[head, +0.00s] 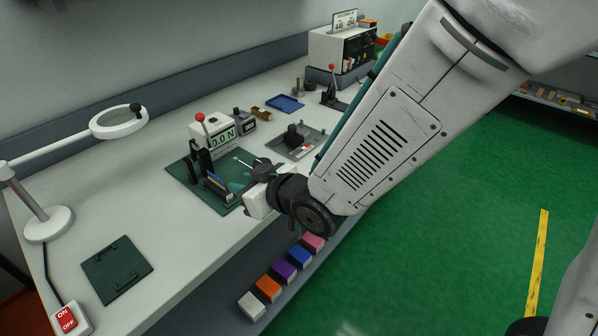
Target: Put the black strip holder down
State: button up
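A narrow dark piece with blue and tan along it (218,187) is at the dark green mat (185,172), just left of my wrist. It may be the black strip holder; I cannot tell for sure. My gripper (246,178) is over the right part of the mat, close to this piece. My wrist and its white block cover much of the gripper. The fingers are too small and hidden to show whether they are open or shut, or whether they hold anything.
A red-knobbed lever stand (201,150) with a force display (222,135) stands on the mat's back side. A grey tray (296,143) and a blue tray (285,104) lie behind. A green plate (116,270) lies front left, near a magnifier lamp (48,222). Bench between is clear.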

jog(key=d+r+m+g+h, duration=0.1)
jog(key=d+r+m+h, duration=0.25)
jog(key=d, duration=0.85)
jog(key=d+r+m+g+h, duration=0.1)
jog(key=d+r+m+h, duration=0.3)
jog(key=d, duration=0.8)
jog(key=s+d+r+m+g+h, duration=0.1)
jog(key=s+d+r+g, duration=0.1)
jog(key=s+d, duration=0.4)
jog(key=s+d+r+m+g+h, duration=0.1)
jog(key=s+d+g, duration=0.2)
jog(key=s, duration=1)
jog(key=d, duration=0.3)
jog(key=shift+d+r+g+h, duration=0.25)
jog(key=shift+r+g+h, duration=0.1)
jog(key=shift+r+g, duration=0.05)
